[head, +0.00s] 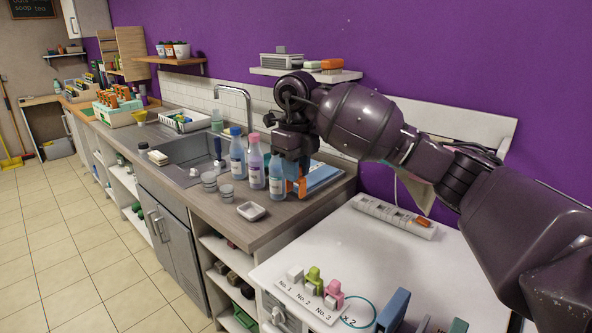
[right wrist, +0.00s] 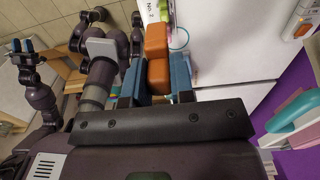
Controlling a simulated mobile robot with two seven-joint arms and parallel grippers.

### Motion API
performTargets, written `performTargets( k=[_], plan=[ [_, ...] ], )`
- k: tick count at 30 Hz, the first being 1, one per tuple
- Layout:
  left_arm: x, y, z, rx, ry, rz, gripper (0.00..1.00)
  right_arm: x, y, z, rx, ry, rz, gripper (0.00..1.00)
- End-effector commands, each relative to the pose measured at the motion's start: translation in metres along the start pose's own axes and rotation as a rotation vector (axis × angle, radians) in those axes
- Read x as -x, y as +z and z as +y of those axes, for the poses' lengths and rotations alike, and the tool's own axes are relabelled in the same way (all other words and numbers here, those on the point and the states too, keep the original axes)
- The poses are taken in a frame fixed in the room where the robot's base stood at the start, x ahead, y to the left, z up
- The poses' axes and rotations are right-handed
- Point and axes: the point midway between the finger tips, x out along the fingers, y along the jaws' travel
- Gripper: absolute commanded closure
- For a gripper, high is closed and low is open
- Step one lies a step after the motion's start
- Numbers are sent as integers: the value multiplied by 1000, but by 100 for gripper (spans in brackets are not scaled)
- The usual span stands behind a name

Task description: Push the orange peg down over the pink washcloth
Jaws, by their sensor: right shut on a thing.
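My right gripper (head: 293,178) is at the right end of the sink counter, beside the bottles. It is shut on an orange peg (head: 301,187), with the peg's block-like body between the blue fingers in the right wrist view (right wrist: 156,72).
Several bottles (head: 256,163) stand close left of the right gripper. A blue flat thing (head: 322,176) lies behind it. The white worktop (head: 340,245) in front is mostly clear, with a white labelled strip (head: 309,298) and a power strip (head: 390,216). A wall shelf (head: 306,75) is above.

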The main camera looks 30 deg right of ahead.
Motion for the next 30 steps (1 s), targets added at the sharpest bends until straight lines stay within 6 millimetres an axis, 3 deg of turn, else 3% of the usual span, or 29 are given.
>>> performTargets(
  k=[5,14,24,30],
  plan=[
    [6,-23,-2,-1,0,22,57,24,-17,-28,-55,-3,-2,100],
    [24,-52,-5,0,-2,30,57,72,-73,-120,-268,-4,0,100],
    [44,-54,-8,4,-6,-11,57,129,-150,-215,-709,-4,0,100],
    [50,-62,-9,5,-6,-13,57,163,-193,-258,-1048,-3,-2,100]
  ],
)
